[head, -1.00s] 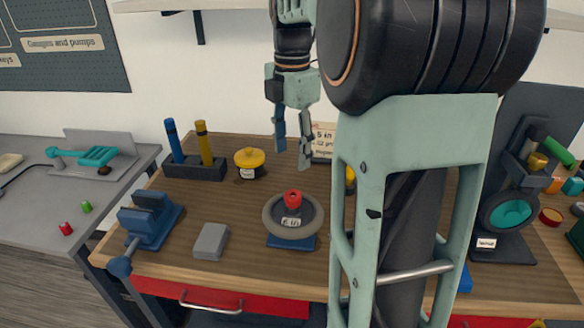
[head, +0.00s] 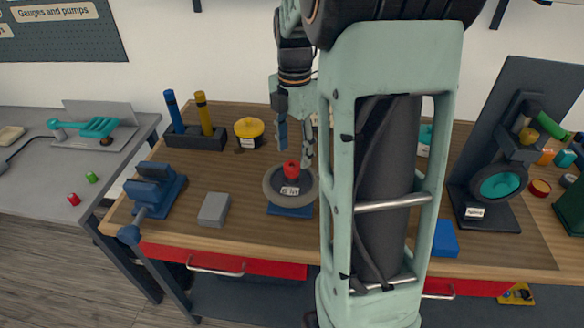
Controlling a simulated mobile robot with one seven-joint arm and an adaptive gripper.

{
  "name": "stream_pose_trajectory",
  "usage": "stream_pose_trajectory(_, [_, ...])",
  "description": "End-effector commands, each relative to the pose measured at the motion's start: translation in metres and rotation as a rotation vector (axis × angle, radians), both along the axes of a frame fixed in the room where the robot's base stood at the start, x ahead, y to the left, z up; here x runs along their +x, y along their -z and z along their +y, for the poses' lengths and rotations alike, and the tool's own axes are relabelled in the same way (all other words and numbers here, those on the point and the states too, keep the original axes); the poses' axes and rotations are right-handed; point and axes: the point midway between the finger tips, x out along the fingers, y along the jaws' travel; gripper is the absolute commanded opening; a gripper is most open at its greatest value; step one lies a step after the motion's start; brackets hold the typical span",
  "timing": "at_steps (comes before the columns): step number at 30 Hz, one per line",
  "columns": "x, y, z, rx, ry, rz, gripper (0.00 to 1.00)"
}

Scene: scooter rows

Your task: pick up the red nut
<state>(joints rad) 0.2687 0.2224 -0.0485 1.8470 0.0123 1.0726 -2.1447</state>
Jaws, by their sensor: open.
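A red nut-like piece (head: 291,169) stands upright at the centre of a dark round wheel (head: 272,190), which rests on a blue base (head: 290,211) on the wooden bench. A smaller red piece (head: 73,199) lies on the grey side table; I cannot tell its exact shape. My gripper (head: 295,150) points down with its fingers apart, at the red piece on the wheel. Its fingertips overlap the top of that piece in the head view, and I cannot tell whether they touch it. Nothing is held.
A grey block (head: 213,210) and a blue vise (head: 153,190) stand left of the wheel. A yellow-topped pot (head: 249,128) and a rack (head: 195,138) stand behind. A dark stand (head: 490,208) and a blue block (head: 445,239) are at right. My arm hides the bench middle.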

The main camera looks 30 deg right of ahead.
Motion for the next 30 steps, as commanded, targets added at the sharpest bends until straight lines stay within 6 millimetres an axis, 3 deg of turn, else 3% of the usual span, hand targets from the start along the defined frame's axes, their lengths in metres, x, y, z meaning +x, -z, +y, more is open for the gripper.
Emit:
stream_pose_trajectory(9, [0.001, 0.043, 0.005, 0.000, 0.000, 0.003, 0.50])
stream_pose_trajectory(18, [0.002, 0.048, 0.005, -0.001, 0.000, 0.000, 0.50])
stream_pose_trajectory(30, [0.002, 0.048, 0.005, -0.001, 0.000, 0.000, 0.11])
